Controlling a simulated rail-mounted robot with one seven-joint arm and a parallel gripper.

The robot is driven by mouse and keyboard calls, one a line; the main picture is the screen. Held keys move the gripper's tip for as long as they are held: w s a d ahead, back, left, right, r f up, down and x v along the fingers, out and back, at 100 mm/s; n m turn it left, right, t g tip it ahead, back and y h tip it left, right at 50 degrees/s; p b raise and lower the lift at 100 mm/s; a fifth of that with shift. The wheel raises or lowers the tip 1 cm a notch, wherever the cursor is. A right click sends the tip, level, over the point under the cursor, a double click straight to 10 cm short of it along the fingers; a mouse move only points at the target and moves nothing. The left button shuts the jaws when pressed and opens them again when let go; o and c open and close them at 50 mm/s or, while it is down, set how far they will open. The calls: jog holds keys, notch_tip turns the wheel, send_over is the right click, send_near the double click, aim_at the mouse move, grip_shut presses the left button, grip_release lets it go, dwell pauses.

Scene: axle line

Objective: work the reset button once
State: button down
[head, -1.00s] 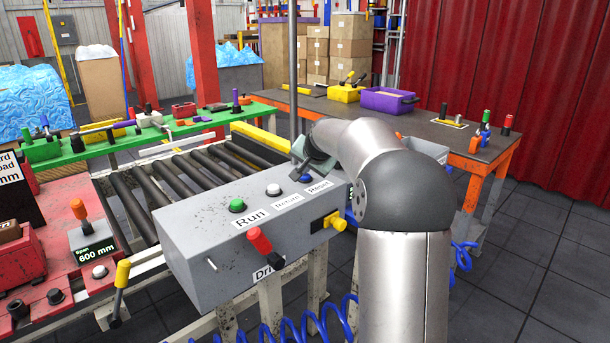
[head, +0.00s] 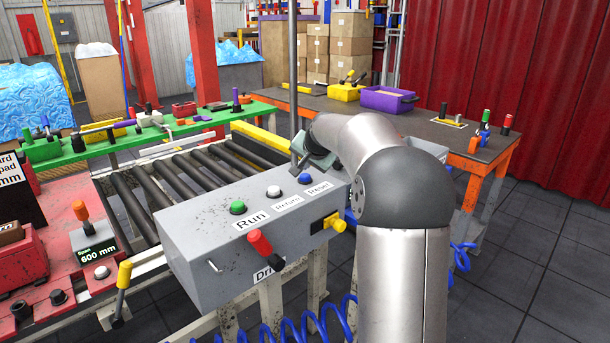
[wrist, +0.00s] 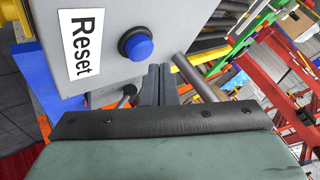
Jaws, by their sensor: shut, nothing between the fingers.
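The reset button is a blue round cap in a black collar (head: 305,178), at the right end of a grey control box's top. It also shows in the wrist view (wrist: 137,46), beside the "Reset" label (wrist: 82,45). My gripper (head: 298,162) is just above and behind the button, with a visible gap between them in the head view. In the wrist view my gripper's dark fingers (wrist: 159,72) are together and empty, below and right of the cap.
The grey control box (head: 200,265) also has a green Run button (head: 238,207), a white Return button (head: 273,191), a red-knobbed lever (head: 260,242) and a yellow handle (head: 334,223). A thin grey post (head: 293,70) rises behind my gripper. Rollers (head: 150,205) lie behind the box.

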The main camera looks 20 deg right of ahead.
aim_at(306, 177)
jog(key=shift+r+p, duration=1.75)
jog(key=shift+r, duration=0.75)
jog(key=shift+f, duration=0.1)
jog(key=s+a, duration=0.2)
jog(key=s+a+f+n+g, duration=0.1)
jog(key=s+a, duration=0.1)
jog(key=a, duration=0.1)
jog(key=s+a+f+n, duration=0.1)
jog(key=s+a, duration=0.1)
jog(key=shift+s+a+g+y, duration=0.25)
jog(key=shift+a+g+y, duration=0.1)
jog(key=shift+g+y, duration=0.05)
jog(key=s+a+f+n+g, duration=0.2)
jog(key=s+a+f+n, duration=0.1)
jog(key=s, duration=0.9)
jog(key=s+a+f+n+g+p, duration=0.1)
jog(key=s+a+f, duration=0.4)
jog(key=s, duration=0.7)
jog(key=s+a+f+n+g, duration=0.4)
jog(key=s+a, duration=0.1)
jog(key=s, duration=0.8)
jog(key=shift+a+f+n+y+p, duration=0.2)
jog(key=shift+f+n+y+p, duration=0.1)
jog(key=shift+n+p, duration=0.1)
